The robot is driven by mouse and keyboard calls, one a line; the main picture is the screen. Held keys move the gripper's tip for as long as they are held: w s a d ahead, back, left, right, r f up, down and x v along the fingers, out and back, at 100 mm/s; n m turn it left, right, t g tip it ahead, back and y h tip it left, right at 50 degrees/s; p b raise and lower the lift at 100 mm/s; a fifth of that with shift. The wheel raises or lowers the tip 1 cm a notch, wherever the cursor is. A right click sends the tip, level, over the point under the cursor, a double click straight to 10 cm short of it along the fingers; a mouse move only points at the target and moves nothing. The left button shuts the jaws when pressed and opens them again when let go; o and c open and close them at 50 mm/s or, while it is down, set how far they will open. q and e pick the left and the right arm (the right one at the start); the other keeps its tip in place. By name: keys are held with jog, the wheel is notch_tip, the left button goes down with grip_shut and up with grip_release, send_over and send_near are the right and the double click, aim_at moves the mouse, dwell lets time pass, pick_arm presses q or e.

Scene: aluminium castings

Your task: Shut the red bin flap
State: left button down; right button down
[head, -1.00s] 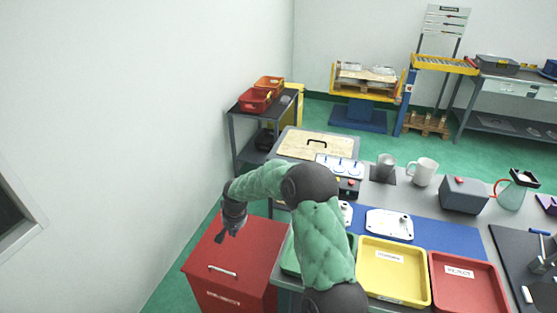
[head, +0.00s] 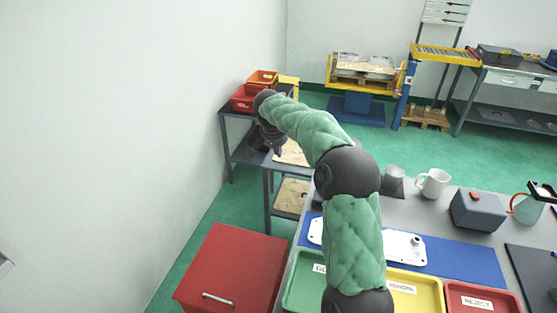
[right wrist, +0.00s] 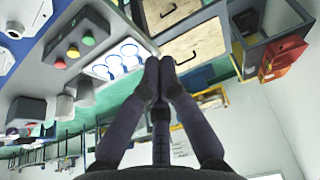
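The red bin (head: 215,305) stands on the floor at the lower left of the head view. Its red flap (head: 236,262), with a pale handle (head: 218,299) near the front edge, lies flat over the top, with no gap that I can see. My right gripper (head: 277,148) is beyond the bin, near the grey shelf stand, and apart from the flap. In the right wrist view my right gripper (right wrist: 160,65) has its fingertips together with nothing between them. The bin does not show clearly there. My left gripper is not in view.
The bench to the right holds a green tray (head: 302,291), a yellow tray (head: 428,285) and a red tray (head: 482,297). A grey stand (head: 232,112) with orange-red boxes (head: 249,97) is behind my gripper. Green floor is free left of the bench.

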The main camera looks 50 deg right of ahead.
jog(key=b+x, duration=0.3)
jog(key=x, duration=0.8)
jog(key=shift+s+a+r+b, duration=0.2)
jog(key=shift+s+a, duration=0.1)
jog(key=shift+a, duration=0.3)
jog(key=shift+s+a+r+b, duration=0.15)
jog(key=shift+s+a, duration=0.1)
jog(key=shift+a, duration=0.35)
jog(key=shift+s+a+r+b, duration=0.1)
jog(key=shift+s+a+b, duration=0.15)
jog(key=shift+a, duration=0.3)
